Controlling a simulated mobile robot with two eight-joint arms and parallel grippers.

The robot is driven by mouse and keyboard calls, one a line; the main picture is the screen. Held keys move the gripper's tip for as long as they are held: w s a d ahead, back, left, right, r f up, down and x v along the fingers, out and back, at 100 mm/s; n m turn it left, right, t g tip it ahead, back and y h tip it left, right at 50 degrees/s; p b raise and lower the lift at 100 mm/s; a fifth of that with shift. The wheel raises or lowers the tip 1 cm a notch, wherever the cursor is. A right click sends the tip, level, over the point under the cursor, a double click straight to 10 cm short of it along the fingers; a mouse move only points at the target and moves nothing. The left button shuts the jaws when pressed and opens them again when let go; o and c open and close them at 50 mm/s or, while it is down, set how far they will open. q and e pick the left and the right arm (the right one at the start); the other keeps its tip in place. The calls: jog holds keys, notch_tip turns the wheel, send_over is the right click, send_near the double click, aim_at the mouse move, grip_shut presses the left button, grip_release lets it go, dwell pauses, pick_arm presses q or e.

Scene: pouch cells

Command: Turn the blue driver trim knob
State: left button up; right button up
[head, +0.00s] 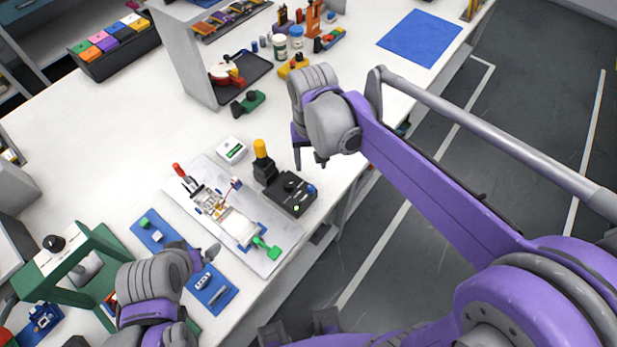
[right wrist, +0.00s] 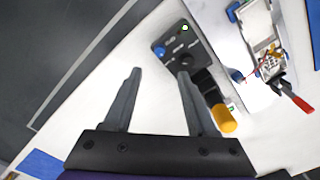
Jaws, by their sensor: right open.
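The blue driver trim knob (head: 311,190) sits on the right side of a black control box (head: 292,207) near the table's right edge. In the right wrist view the blue knob (right wrist: 160,51) is at the box's left corner, ahead of the fingers. My right gripper (head: 308,162) is open and empty, above the table just behind the box; its fingers (right wrist: 160,75) show apart, the right fingertip overlapping the box in that view. My left gripper (head: 208,255) is over the blue mat at the lower left; its fingers are mostly hidden.
A yellow-topped black lever (head: 261,158) stands at the box's back left. A white plate with a clamp fixture (head: 270,212) lies left of the box. A green frame (head: 50,275) stands at the lower left. The table behind the right gripper is partly clear.

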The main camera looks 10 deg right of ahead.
aim_at(311, 187)
notch_tip(311, 187, down, 11)
jog(key=shift+s+r+b, duration=0.1)
jog(key=shift+r+b, duration=0.05)
jog(key=shift+b, duration=0.3)
jog(key=shift+c, duration=0.3)
grip_shut()
